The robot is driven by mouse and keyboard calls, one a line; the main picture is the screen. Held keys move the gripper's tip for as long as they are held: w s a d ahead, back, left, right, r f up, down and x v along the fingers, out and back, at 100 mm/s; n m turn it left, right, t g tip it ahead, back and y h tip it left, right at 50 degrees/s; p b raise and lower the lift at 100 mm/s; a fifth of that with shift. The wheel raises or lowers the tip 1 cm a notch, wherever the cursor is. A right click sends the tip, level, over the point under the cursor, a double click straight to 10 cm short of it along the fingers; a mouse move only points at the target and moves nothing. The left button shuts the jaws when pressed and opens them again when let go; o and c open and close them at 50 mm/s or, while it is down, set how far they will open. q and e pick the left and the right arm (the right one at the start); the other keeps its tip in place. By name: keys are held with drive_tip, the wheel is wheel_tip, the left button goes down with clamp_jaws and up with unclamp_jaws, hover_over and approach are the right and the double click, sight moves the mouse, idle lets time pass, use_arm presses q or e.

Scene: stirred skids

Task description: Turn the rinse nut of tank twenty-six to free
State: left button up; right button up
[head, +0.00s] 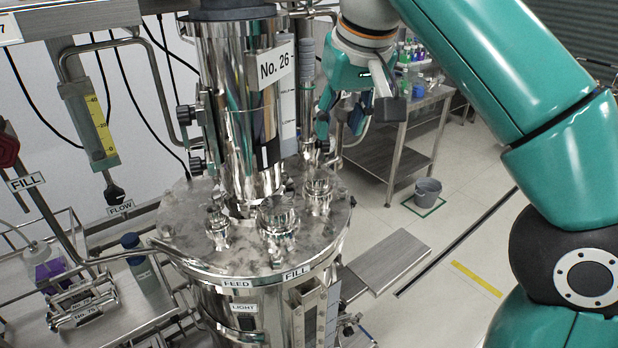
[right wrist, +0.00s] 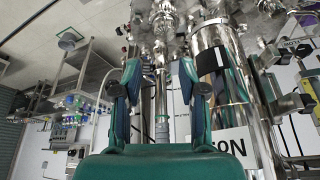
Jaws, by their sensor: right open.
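Tank twenty-six is the polished steel vessel, with a "No. 26" plate (head: 275,66) on its upright cylinder (head: 247,120) and a round lid (head: 185,222) carrying several nuts and ports. Labels on the lid rim read "FEED" and "FILL". I cannot make out a rinse label, so I cannot tell which fitting is the rinse nut. My right gripper (head: 340,122) is just right of the cylinder, above the lid's far right side. In the right wrist view it (right wrist: 160,100) is open, with a slim grey upright pipe (right wrist: 161,110) seen between its fingers. My left gripper is out of view.
A yellow-scaled flow gauge (head: 98,122) and a red-handled valve marked "FILL" (head: 27,181) stand at the left. A rack with bottles (head: 145,270) is at lower left. A bench (head: 410,135) and a grey bucket (head: 428,190) stand behind. Floor at right is mostly clear.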

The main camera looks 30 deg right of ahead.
sight(320, 178)
drive_tip(key=shift+a, duration=0.15)
drive_tip(key=o, duration=0.4)
drive_tip(key=shift+w+a, duration=0.15)
drive_tip(key=shift+a, duration=0.05)
drive_tip(key=o, duration=0.3)
drive_tip(key=shift+o, duration=0.8)
drive_tip(key=shift+f, duration=0.25)
drive_tip(key=b+x, duration=0.3)
drive_tip(key=x, duration=1.3)
drive_tip(key=shift+w+d+f+b, duration=0.1)
drive_tip(key=shift+w+b, duration=0.1)
drive_tip(key=shift+b, duration=0.1)
